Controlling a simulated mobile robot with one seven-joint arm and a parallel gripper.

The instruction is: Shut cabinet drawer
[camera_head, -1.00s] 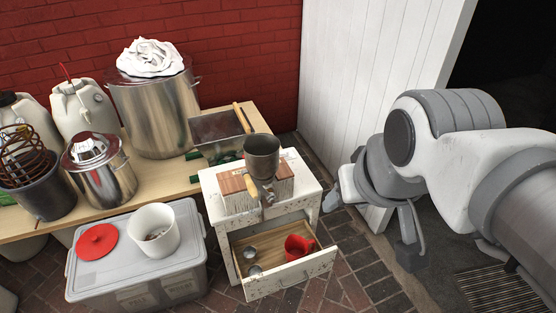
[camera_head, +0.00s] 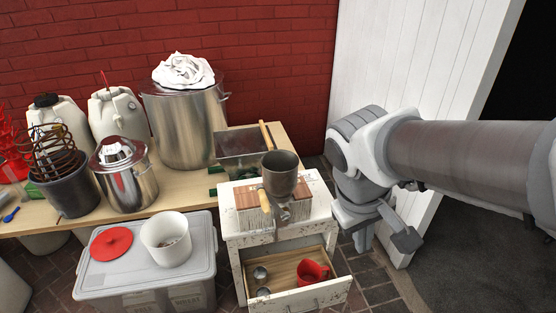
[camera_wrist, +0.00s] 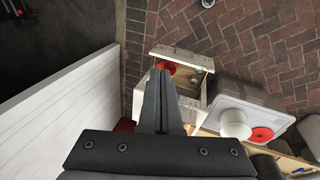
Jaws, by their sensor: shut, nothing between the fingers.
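The small white, worn cabinet (camera_head: 237,238) stands in the middle of the head view. Its drawer (camera_head: 310,297) is pulled out toward the front. Inside are a red mug (camera_head: 308,274) and two small metal cups (camera_head: 260,274). In the wrist view the open drawer (camera_wrist: 185,53) lies beyond the fingertips, with the red mug (camera_wrist: 167,66) in it, partly hidden. My gripper (camera_head: 362,243) hangs to the right of the cabinet, apart from the drawer in the head view. The wrist view shows its fingers (camera_wrist: 162,75) shut and empty.
A mill with a metal hopper (camera_head: 281,174) stands on the cabinet. A grey storage bin (camera_head: 205,262) with a white bucket (camera_head: 166,240) and red lid (camera_head: 111,242) stands left of it. A white panel wall (camera_head: 415,80) rises behind my arm. Brick floor (camera_wrist: 250,35) is open before the drawer.

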